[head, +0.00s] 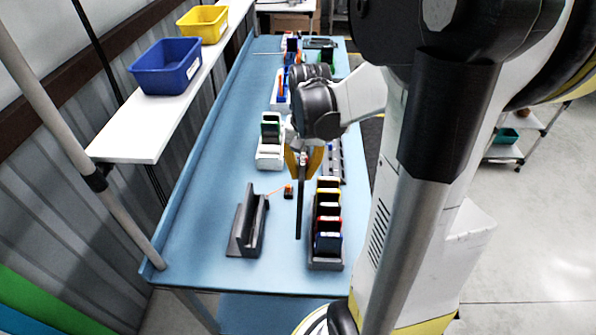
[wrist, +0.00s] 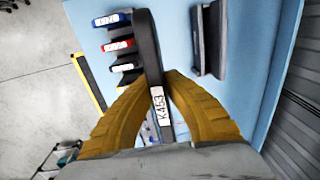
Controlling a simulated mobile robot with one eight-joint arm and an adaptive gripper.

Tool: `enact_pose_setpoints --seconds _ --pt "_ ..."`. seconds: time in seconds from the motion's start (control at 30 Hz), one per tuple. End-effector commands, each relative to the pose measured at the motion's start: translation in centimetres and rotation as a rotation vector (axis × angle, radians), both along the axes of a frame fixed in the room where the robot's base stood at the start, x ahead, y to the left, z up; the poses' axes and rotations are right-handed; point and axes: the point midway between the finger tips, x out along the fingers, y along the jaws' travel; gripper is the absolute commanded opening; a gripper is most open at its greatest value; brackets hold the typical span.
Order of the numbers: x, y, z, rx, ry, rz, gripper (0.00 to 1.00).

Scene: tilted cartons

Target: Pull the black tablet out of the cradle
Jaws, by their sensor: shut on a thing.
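My gripper (head: 303,162) is shut on the upper end of the black tablet (head: 300,210), which hangs upright, edge-on, over the blue table. In the wrist view the tablet (wrist: 147,45) runs away from between the yellow fingers (wrist: 157,82) and bears a white label reading K453. The dark cradle (head: 248,228), with upright walls, stands on the table to the left of the tablet. It also shows in the wrist view (wrist: 210,40), to the right of the tablet. The tablet appears apart from the cradle. Whether its lower end clears the table is hard to tell.
A dark rack (head: 326,265) with several coloured, labelled items stands close to the right of the tablet. A small orange-and-black object (head: 288,191) lies behind. A white holder (head: 269,160) stands farther back. A shelf with blue (head: 166,67) and yellow (head: 203,24) bins runs along the left.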

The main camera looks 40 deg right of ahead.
Motion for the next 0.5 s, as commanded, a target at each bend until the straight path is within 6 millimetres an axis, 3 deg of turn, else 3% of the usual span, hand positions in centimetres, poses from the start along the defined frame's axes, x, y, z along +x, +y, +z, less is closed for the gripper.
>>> enact_pose_setpoints --seconds 0.5 --pt "0.04 0.02 0.61 0.0 0.0 0.0 0.0"
